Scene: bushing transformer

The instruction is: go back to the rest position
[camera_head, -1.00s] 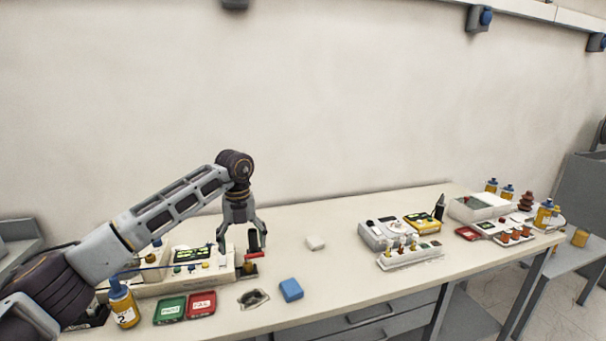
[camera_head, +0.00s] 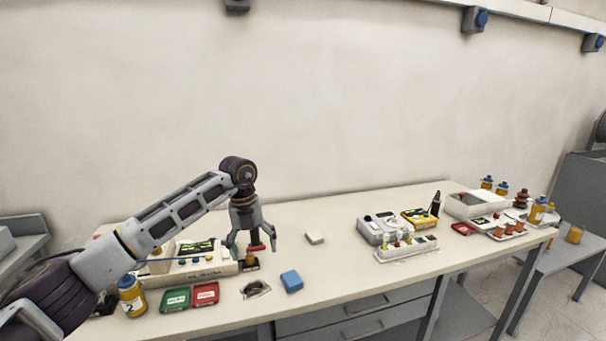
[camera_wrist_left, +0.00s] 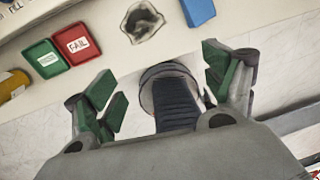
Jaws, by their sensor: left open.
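In the left wrist view, the green-padded fingers of the left gripper (camera_wrist_left: 158,88) are spread wide with nothing held. A dark ribbed cylinder with a grey ring shows beyond them, below the bench edge. My right gripper is not in view.
A green tray (camera_head: 174,299), a red FAIL tray (camera_head: 205,294), a yellow bottle (camera_head: 131,296), a grey cloth (camera_head: 256,289) and a blue block (camera_head: 291,281) lie along the front. A white block (camera_head: 314,238) sits mid-bench. Instruments (camera_head: 384,228) stand to the right.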

